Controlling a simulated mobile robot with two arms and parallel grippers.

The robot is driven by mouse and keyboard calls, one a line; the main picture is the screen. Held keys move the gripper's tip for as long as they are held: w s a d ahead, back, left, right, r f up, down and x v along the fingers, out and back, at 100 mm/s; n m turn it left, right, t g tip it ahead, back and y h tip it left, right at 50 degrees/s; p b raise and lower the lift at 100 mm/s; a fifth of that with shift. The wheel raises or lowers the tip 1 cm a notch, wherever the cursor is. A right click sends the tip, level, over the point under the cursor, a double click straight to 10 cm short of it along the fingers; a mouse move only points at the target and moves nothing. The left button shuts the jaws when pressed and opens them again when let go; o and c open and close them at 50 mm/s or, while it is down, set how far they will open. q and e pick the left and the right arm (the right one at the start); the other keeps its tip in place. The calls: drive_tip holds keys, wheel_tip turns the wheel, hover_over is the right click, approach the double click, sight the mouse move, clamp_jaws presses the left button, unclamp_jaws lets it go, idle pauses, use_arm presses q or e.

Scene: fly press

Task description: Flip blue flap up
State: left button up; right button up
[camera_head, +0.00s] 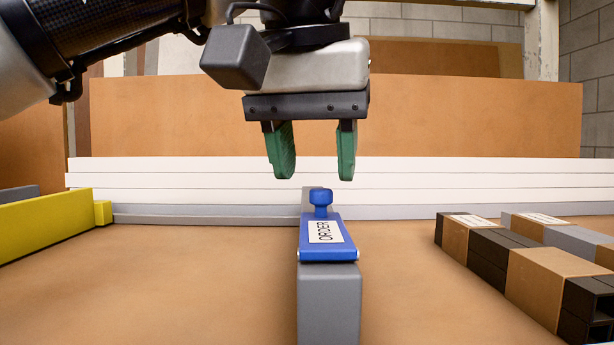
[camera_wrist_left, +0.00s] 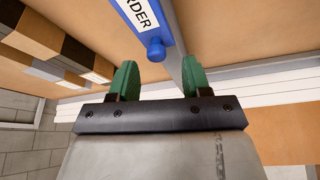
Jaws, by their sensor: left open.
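The blue flap (camera_head: 326,240) lies flat on top of a grey bar (camera_head: 329,300), with a white label reading "ORDER" on it. A blue knob (camera_head: 320,200) stands up at its far end. My left gripper (camera_head: 312,172) is above the knob, its green fingers pointing down, open and empty. In the left wrist view the flap (camera_wrist_left: 133,16) shows at the top, and its knob (camera_wrist_left: 156,50) lies in the space between the two fingers (camera_wrist_left: 158,82), apart from both. My right gripper is in neither view.
A yellow bar (camera_head: 45,227) lies at the left. Brown and black blocks (camera_head: 535,280) are at the right. White boards (camera_head: 200,180) run along the back, before a tall brown panel (camera_head: 430,110). The brown surface (camera_head: 190,290) is clear on both sides of the grey bar.

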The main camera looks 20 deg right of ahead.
use_arm(q)
drive_tip(key=shift+w+d+f, duration=0.1)
drive_tip(key=shift+w+f, duration=0.15)
drive_tip(key=shift+f, duration=0.5)
drive_tip(key=shift+s+d+f, duration=0.2)
drive_tip(key=shift+s, duration=0.05)
drive_tip(key=shift+w, duration=0.1)
drive_tip(key=c, duration=0.9)
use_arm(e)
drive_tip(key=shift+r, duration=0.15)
